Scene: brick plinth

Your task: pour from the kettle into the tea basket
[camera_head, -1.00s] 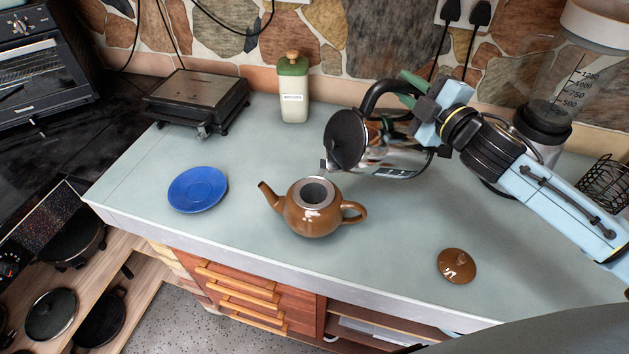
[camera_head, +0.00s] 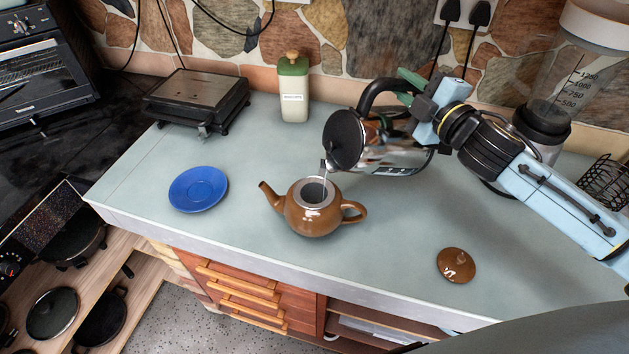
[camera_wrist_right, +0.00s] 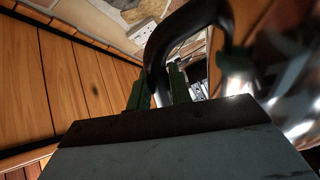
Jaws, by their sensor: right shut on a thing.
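My right gripper (camera_head: 414,98) is shut on the black handle of the kettle (camera_head: 392,158). In the right wrist view the green fingers (camera_wrist_right: 160,88) close on the handle (camera_wrist_right: 186,28). The shiny metal kettle is tilted with its black lid facing left. A thin stream runs from its spout down to the open mouth of the brown teapot, where the grey tea basket (camera_head: 313,192) sits. The teapot (camera_head: 312,218) stands upright on the counter. Its brown lid (camera_head: 456,265) lies apart to the right. My left gripper is not in view.
A blue saucer (camera_head: 198,189) lies left of the teapot. A green-topped bottle (camera_head: 293,92) and a black grill (camera_head: 198,100) stand at the back. A blender (camera_head: 545,105) stands behind my right arm. The counter (camera_head: 240,255) around the teapot is clear.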

